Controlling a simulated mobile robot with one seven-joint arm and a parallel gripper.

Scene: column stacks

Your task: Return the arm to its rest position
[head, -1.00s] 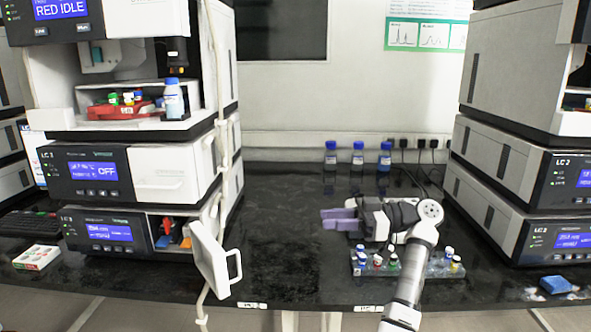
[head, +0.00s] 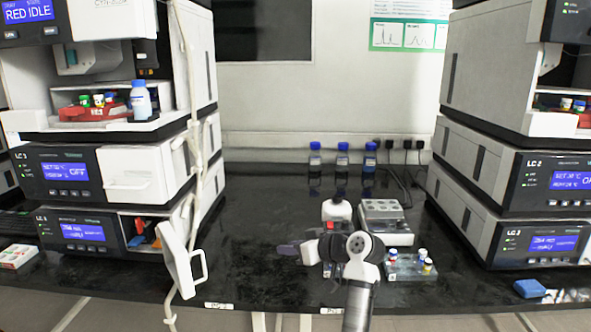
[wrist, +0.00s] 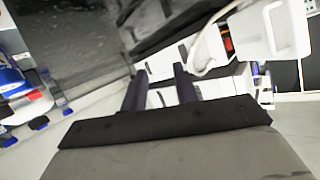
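My gripper (head: 290,252) is over the front part of the black bench in the head view, its purple fingers pointing left. My arm is folded with its elbow joint low in the middle of the picture. In the wrist view the two dark fingers of my gripper (wrist: 160,88) stand apart with nothing held between them. The fingertips are apart from the instrument on the left. My arm hides part of the vial rack (head: 405,268) behind it.
A grey block with wells (head: 386,208) stands behind the rack. Blue-capped bottles (head: 343,160) stand at the back wall. An open white door (head: 178,262) juts from the left instrument stack. The right stack (head: 486,180) flanks the bench. The bench (head: 258,215) is clear between door and gripper.

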